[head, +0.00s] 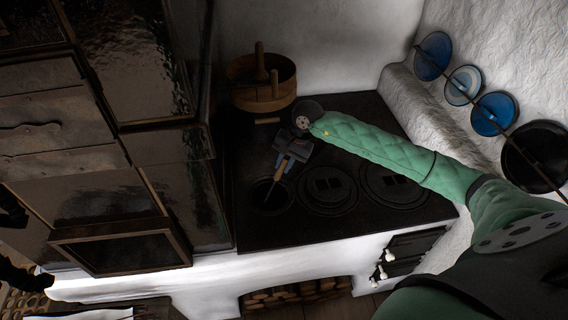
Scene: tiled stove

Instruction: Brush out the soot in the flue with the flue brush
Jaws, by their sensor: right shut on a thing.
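My right gripper (285,168) hangs over the left front part of the black stove top (345,228). Its fingers are shut on the flue brush, whose thin brown handle (277,179) slants down between them. The handle's lower end reaches the dark round opening (267,198) in the stove top. The brush's head is hidden or too dark to make out, and I cannot tell how deep it sits. I cannot make out soot against the black. My left gripper is not recognisable in view.
Two closed ring plates (327,188) lie right of the opening. A wooden tub (258,85) stands at the back. A dark tiled stove body (120,150) rises close on the left. Blue plates (493,115) and a dark pan (540,158) hang along the right wall.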

